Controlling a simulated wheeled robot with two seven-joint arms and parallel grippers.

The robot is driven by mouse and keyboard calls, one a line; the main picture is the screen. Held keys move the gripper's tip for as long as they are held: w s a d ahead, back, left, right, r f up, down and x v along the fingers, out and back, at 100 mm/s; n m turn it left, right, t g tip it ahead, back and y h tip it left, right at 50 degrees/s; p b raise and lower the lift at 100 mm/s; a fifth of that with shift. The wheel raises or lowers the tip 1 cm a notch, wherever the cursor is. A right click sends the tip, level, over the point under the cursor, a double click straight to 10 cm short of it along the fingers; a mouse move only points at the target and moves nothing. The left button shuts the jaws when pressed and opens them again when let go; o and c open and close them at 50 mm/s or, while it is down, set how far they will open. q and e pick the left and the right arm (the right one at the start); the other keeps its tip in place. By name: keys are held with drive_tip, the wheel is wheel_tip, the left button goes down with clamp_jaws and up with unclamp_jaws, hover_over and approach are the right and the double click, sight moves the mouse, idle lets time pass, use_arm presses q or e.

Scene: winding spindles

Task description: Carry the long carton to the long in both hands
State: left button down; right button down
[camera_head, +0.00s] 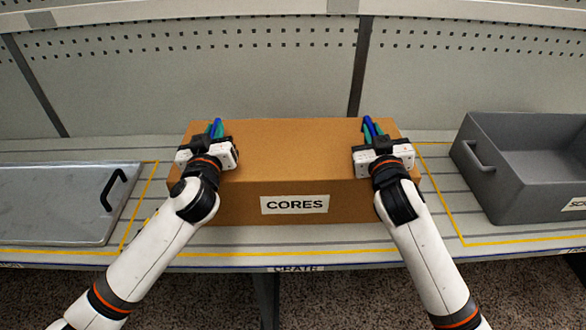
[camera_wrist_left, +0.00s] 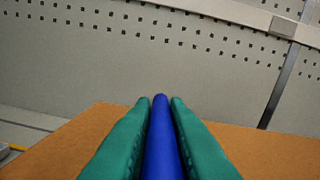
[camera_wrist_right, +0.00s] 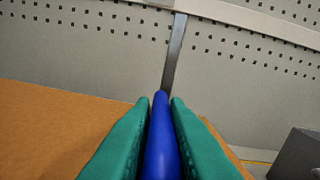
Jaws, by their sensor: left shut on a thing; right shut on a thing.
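The long carton (camera_head: 290,160) is a brown box labelled CORES. It is in the middle of the head view, level and lengthwise along the bench; I cannot tell if its base touches the bench. My left gripper (camera_head: 216,130) is over its left end, with green fingers shut on a blue handle (camera_wrist_left: 160,140). My right gripper (camera_head: 371,128) is over its right end, shut on a second blue handle (camera_wrist_right: 161,140). The carton's brown top also shows in the left wrist view (camera_wrist_left: 90,130) and the right wrist view (camera_wrist_right: 60,120). The handles' lower ends are hidden.
A flat grey metal tray (camera_head: 50,205) with a black handle lies to the left. A grey open bin (camera_head: 490,190) stands to the right. Yellow lines mark bays on the bench (camera_head: 440,150), whose front edge reads CRATE. A perforated panel (camera_head: 200,70) rises behind.

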idle(0.6)
